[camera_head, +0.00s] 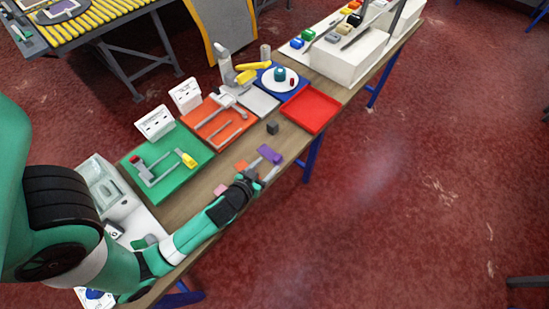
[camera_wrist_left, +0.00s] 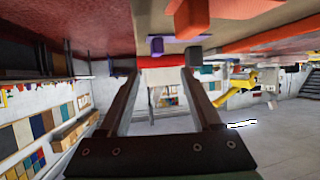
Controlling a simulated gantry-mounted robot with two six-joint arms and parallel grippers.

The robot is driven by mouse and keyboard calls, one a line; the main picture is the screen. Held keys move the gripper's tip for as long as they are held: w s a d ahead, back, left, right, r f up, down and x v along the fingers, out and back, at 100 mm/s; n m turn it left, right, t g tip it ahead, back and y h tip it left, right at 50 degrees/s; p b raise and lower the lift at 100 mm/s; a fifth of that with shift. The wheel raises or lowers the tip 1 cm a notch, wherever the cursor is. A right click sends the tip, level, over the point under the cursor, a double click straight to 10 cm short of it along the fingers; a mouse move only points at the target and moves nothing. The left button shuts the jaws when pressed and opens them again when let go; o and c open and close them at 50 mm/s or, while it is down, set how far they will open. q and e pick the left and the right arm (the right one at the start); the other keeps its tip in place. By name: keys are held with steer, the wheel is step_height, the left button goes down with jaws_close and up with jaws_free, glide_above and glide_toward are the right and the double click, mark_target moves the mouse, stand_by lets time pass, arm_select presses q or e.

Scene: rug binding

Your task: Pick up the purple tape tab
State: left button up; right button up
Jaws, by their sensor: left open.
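The purple tape tab (camera_head: 270,154) lies on the wooden table near its front edge, in the head view. My left gripper (camera_head: 263,178) reaches in from the left, open, with its fingers just in front of the tab on the near side. In the left wrist view, which is upside down, the two open fingers (camera_wrist_left: 160,78) have nothing visible held between them. A small purple piece (camera_wrist_left: 157,46) shows beyond the fingertips there. I cannot tell the exact gap between fingers and tab. My right gripper is not in view.
An orange tab (camera_head: 240,165) and a pink tab (camera_head: 221,190) lie close by along the table. A dark cube (camera_head: 272,128) stands behind the purple tab. A red tray (camera_head: 331,113), an orange tray (camera_head: 203,112) and a green mat (camera_head: 158,190) occupy the table behind.

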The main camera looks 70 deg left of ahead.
mark_target(278, 157)
arm_select(q)
steer(key=x, duration=0.2)
steer(key=shift+w+a+f, duration=0.15)
steer(key=shift+w+a, duration=0.1)
steer(key=shift+a, duration=0.05)
steer(key=x, duration=0.1)
steer(key=b+x, duration=0.1)
steer(key=x, duration=0.2)
steer(key=shift+w+d+f+b, duration=0.15)
steer(key=shift+d+f+b, duration=0.1)
steer(key=shift+f+b, duration=0.15)
steer(key=shift+w+a+f, duration=0.15)
steer(key=shift+w+a, duration=0.2)
steer(key=shift+c, duration=0.3)
jaws_close()
